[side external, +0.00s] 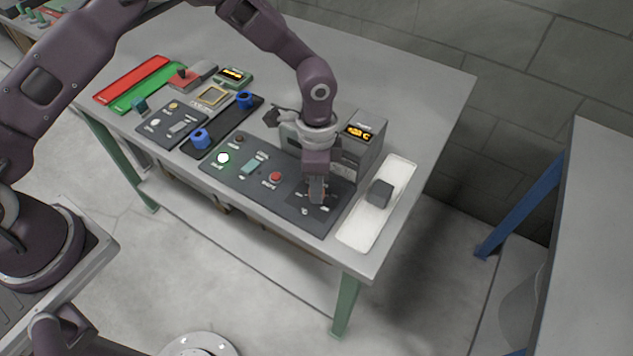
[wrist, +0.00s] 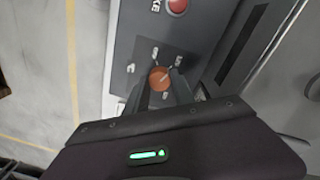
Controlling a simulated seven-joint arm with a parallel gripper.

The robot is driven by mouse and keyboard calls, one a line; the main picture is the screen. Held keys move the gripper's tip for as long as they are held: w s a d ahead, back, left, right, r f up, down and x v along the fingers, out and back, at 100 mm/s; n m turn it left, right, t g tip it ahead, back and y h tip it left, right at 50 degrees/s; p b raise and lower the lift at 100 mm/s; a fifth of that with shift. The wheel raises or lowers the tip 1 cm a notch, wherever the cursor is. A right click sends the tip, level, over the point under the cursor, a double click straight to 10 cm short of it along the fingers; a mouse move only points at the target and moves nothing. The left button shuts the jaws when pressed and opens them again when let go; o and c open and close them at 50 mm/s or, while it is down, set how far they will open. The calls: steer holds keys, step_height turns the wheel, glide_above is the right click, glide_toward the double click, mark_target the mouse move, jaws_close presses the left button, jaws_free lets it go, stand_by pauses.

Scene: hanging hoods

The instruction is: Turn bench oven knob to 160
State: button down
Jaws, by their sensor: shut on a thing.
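The knob (wrist: 159,77) shows in the wrist view as a round orange-brown cap with a pale pointer line toward the upper right. Small white marks stand around it on the dark panel, too blurred to read. My gripper (wrist: 160,88) is shut on the knob, one finger on each side. In the side view my gripper (side external: 316,198) points down at the right end of the dark control panel (side external: 245,178) and hides the knob. The grey bench oven box (side external: 366,150) with a lit orange display (side external: 358,132) stands just behind it; its digits are hard to read.
A white tray (side external: 356,232) with a grey cube (side external: 380,193) lies to the right. The back right of the table is clear.

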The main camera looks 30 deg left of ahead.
steer(key=m, duration=1.2)
steer(key=shift+d+y, duration=0.1)
steer(key=shift+y, duration=0.3)
steer(key=shift+m, duration=0.4)
steer(key=c, duration=1.1)
jaws_free()
steer(key=shift+r, duration=0.1)
steer(key=r, duration=0.7)
steer(key=shift+w+d, duration=0.1)
steer(key=shift+w, duration=0.1)
